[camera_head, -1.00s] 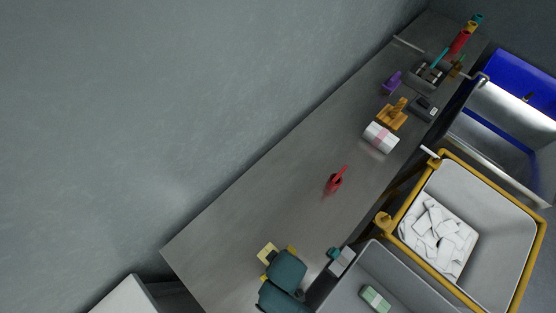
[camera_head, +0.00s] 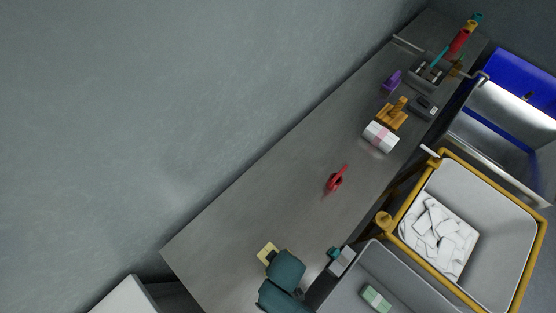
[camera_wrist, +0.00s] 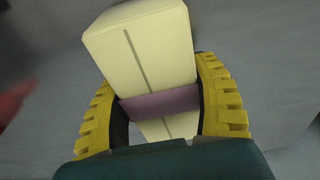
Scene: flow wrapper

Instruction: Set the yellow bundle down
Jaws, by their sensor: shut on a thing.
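The yellow bundle (camera_wrist: 140,45) is a pale yellow block with a dark seam and a purple band (camera_wrist: 160,103) around it. In the wrist view it sits between the yellow ribbed fingers of my gripper (camera_wrist: 160,100), which are shut on it around the band. In the head view the bundle (camera_head: 266,251) shows as a small pale yellow shape at the near left end of the grey table (camera_head: 235,225), beside the teal body of my gripper. Its underside is hidden, so I cannot tell whether it touches the table.
Farther up are a white bundle with a pink band (camera_head: 381,137), an orange-brown object (camera_head: 392,114) and a purple item (camera_head: 392,80). A yellow-rimmed bin (camera_head: 516,292) stands right of the table.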

